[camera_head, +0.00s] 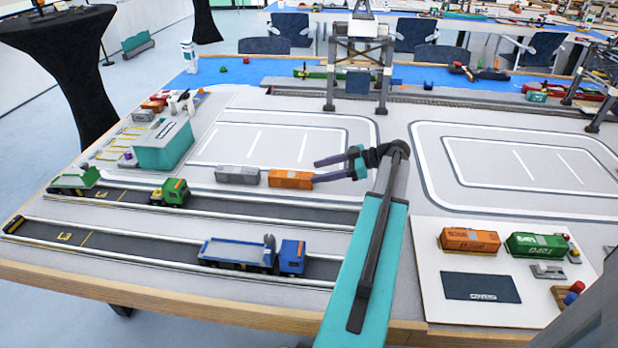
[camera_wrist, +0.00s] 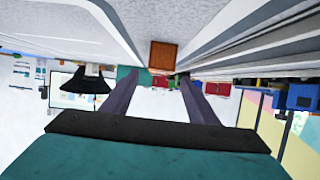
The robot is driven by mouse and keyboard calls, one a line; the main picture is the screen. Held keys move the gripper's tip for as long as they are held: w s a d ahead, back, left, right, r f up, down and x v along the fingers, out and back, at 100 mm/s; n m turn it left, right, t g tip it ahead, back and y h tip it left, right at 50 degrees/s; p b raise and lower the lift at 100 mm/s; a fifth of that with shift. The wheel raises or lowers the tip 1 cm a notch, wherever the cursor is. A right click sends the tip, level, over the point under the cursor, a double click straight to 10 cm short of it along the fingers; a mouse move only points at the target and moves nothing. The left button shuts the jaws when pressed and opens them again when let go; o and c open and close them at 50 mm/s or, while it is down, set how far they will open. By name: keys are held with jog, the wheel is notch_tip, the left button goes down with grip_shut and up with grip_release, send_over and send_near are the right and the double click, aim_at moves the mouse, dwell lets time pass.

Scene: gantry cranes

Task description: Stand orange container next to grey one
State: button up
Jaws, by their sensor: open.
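An orange container (camera_head: 291,178) stands on the grey table surface beside the upper road. A grey container (camera_head: 237,174) is in line with it on the left, with at most a narrow gap between their ends. My gripper (camera_head: 322,170) is open and empty at the right end of the orange container. In the wrist view, the end of the orange container (camera_wrist: 163,55) shows beyond and between the spread fingertips (camera_wrist: 157,78), apart from them. The grey container cannot be made out there.
A second orange container (camera_head: 470,240) and a green container (camera_head: 537,244) sit on a white board at right. A blue truck (camera_head: 253,252) and a green truck (camera_head: 170,193) stand on the roads. A gantry crane (camera_head: 358,65) rises behind. The marked lot (camera_head: 275,140) is clear.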

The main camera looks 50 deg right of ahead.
jog(key=shift+s+d+r, duration=0.25)
jog(key=shift+s+d, duration=0.05)
jog(key=shift+s, duration=0.2)
dwell(0.4)
